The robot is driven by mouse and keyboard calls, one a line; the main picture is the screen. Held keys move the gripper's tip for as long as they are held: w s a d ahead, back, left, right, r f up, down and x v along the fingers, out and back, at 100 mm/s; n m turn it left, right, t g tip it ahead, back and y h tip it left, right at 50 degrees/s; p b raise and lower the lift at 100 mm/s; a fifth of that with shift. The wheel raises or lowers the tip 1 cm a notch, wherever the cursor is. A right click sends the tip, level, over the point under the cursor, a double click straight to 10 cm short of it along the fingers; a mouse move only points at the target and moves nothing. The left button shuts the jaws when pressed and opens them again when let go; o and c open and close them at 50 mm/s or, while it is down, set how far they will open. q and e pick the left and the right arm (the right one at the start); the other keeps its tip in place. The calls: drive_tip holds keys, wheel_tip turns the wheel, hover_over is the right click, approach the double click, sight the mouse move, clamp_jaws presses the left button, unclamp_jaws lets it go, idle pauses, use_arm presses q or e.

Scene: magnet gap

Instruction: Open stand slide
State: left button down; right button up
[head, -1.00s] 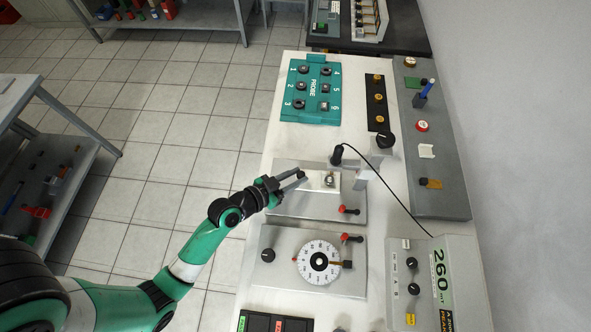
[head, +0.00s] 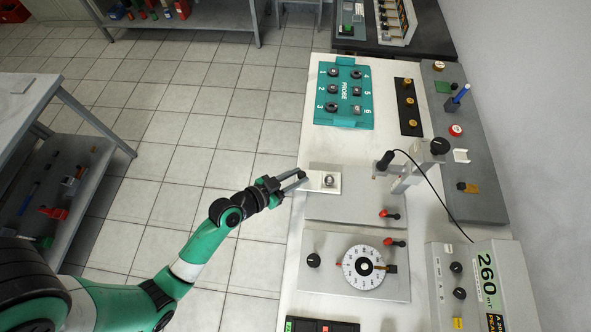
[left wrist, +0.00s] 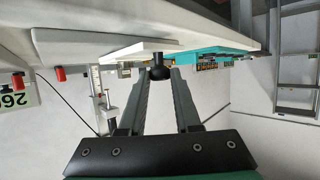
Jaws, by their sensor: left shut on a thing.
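The stand slide (head: 326,186) is a pale plate with a small round metal piece on it. It sits on the grey stand base (head: 355,208), with its left end at or slightly past the base's left edge. My left gripper (head: 303,175) is at the slide's left end, shut on its black knob. In the left wrist view the knob (left wrist: 157,72) lies between the two finger tips, and the slide's edge (left wrist: 130,52) is just above it. The probe (head: 385,160) hangs on an arm to the right of the slide. My right gripper is not in view.
A teal probe rack (head: 344,105) stands behind. A red-tipped lever (head: 390,214) is at the base's right front. A dial unit (head: 363,267) is in front and a 260 mT meter (head: 487,275) at front right. Left of the bench is open floor.

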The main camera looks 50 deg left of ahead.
use_arm(q)
drive_tip(key=c, duration=0.6)
unclamp_jaws()
drive_tip(key=shift+w+d, duration=0.15)
drive_tip(key=p+v, duration=0.1)
drive_tip(key=v, duration=1)
drive_tip(key=shift+s, duration=0.3)
drive_tip(key=shift+r, duration=0.15)
